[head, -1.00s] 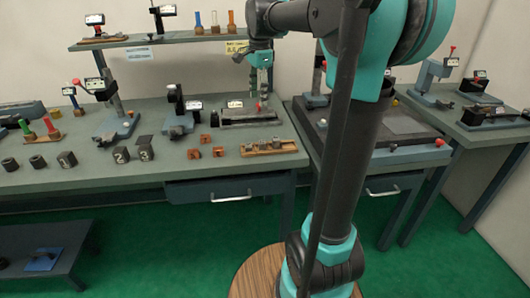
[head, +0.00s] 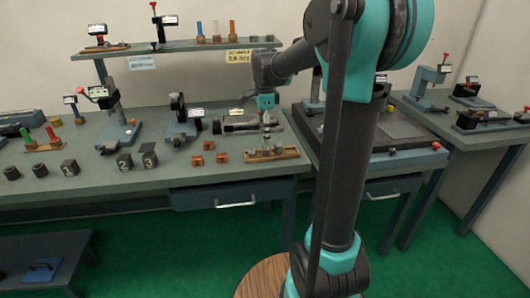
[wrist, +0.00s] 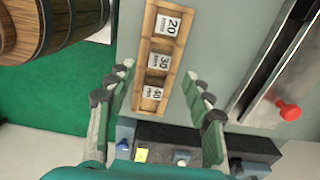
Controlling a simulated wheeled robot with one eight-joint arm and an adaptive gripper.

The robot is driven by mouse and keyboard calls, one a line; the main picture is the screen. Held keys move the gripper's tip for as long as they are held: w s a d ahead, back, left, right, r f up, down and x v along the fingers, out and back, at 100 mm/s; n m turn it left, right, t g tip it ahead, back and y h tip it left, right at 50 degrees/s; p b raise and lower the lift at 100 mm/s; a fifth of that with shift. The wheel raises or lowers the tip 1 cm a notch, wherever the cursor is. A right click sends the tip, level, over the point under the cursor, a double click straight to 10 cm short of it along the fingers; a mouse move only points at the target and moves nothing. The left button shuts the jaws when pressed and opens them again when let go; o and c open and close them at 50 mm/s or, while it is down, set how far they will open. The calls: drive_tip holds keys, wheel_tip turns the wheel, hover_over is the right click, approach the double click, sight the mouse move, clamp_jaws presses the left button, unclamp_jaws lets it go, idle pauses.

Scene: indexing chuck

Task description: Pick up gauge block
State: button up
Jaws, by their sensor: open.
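Three gauge blocks marked 20 (wrist: 168,25), 30 (wrist: 159,61) and 40 (wrist: 153,93) sit in a row in a wooden tray (wrist: 138,60) in the wrist view. The tray (head: 290,153) is near the bench's front edge in the head view; the blocks are too small to tell apart there. My gripper (wrist: 160,80) is open and empty, its fingers on either side of the tray's lower end in the wrist picture, around the 30 and 40 blocks. In the head view my gripper (head: 266,122) is above the tray. I cannot tell the exact height.
Orange blocks (head: 208,159) and dark numbered cubes (head: 148,156) stand left of the tray. A long fixture with a red knob (wrist: 288,109) lies behind it. The adjoining bench (head: 385,165) on the right carries a dark plate. The bench surface just around the tray is clear.

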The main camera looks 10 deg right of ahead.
sight(265, 148)
drive_tip(key=shift+f, duration=2.85)
drive_tip(key=shift+c, duration=0.4)
clamp_jaws()
